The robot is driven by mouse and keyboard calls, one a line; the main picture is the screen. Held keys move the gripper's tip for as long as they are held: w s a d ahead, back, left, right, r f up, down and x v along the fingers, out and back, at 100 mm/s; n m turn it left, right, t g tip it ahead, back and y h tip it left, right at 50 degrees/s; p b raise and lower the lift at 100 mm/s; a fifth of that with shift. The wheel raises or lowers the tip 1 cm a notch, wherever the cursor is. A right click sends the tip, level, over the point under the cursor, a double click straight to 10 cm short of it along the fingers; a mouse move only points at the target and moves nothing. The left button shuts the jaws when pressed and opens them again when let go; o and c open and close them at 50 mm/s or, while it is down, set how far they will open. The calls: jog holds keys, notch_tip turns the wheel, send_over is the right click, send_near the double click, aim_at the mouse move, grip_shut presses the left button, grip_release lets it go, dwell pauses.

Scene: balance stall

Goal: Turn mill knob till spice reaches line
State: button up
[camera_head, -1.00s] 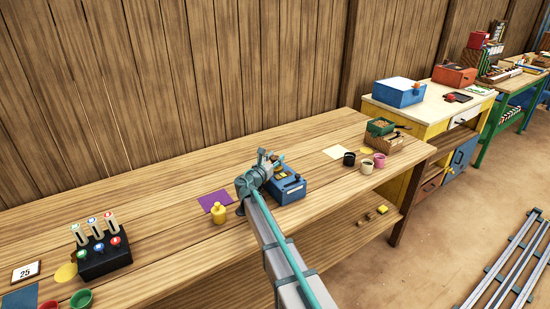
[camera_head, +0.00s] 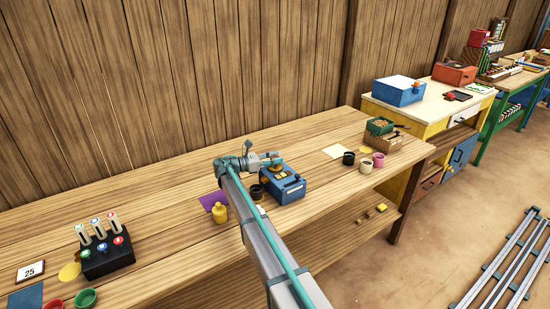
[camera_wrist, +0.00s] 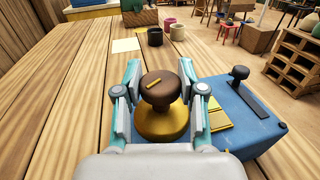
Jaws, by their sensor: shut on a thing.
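The mill is a blue box (camera_head: 287,190) on the wooden bench, with a gold dome (camera_wrist: 162,122) topped by a round brown knob (camera_wrist: 160,92). A short yellow mark runs across the knob's top. My gripper (camera_wrist: 160,78) has one finger on each side of the knob and is shut on it; it also shows over the mill in the head view (camera_head: 276,160). The spice and its line cannot be made out in either view.
A black cup (camera_head: 348,158) and pink cup (camera_head: 366,166) stand to the right. A black-handled lever (camera_wrist: 239,74) rises from the blue box.

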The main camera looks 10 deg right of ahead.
dwell(0.3)
jog(key=o, duration=1.2)
jog(key=shift+c, duration=0.2)
jog(key=s+a, duration=0.1)
jog(key=a, duration=1)
jog(key=shift+s+a, duration=0.4)
